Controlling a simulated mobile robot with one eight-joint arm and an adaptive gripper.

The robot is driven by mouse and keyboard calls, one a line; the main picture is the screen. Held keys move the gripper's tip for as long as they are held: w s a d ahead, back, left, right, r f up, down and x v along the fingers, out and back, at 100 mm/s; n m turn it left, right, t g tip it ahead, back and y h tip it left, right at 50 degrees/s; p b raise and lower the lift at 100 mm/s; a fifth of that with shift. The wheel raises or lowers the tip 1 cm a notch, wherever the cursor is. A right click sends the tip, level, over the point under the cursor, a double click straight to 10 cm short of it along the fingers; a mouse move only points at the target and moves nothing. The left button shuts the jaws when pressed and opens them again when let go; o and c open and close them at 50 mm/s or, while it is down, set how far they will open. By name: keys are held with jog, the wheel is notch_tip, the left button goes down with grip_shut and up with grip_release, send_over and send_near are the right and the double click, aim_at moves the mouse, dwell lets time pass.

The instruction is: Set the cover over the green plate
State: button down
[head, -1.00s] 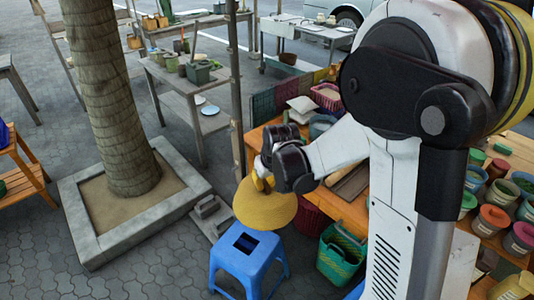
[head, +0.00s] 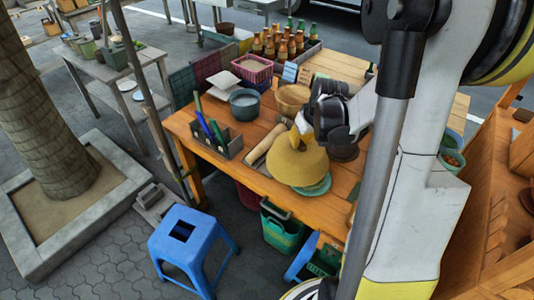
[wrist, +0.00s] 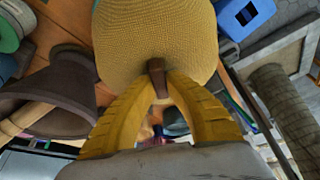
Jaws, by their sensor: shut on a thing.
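The cover (head: 299,163) is a yellow woven dome with a small brown knob (wrist: 157,76). My gripper (head: 302,124) is shut on the knob from above, with its yellow fingers on both sides of it in the wrist view (wrist: 158,92). The green plate (head: 316,189) is on the wooden table, and only its front and right part shows past the cover's lower right edge. The cover overlaps the rest of the plate in the head view. I cannot tell whether the cover touches the plate or hangs just above it.
A dark brown vessel (wrist: 62,92) is close beside the cover. A wooden roller (head: 263,146), a grey caddy (head: 226,147), a blue-grey pot (head: 244,104) and a tan bowl (head: 291,98) stand nearby. A blue stool (head: 190,243) and green basket (head: 283,230) are in front of the table.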

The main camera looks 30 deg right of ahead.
aim_at(316, 144)
jog(key=d+f, duration=0.1)
jog(key=d, duration=0.1)
jog(key=s+d+b, duration=0.1)
jog(key=d+f, duration=0.1)
jog(key=d, duration=0.1)
jog(key=shift+s+d+f+b, duration=0.3)
jog(key=shift+s, duration=0.05)
notch_tip(316, 144, down, 9)
jog(key=b, duration=0.7)
jog(key=shift+f, duration=0.2)
jog(key=c, duration=1.4)
grip_release()
jog(key=shift+c, duration=0.2)
jog(key=v, duration=1.2)
jog(key=shift+a, duration=0.1)
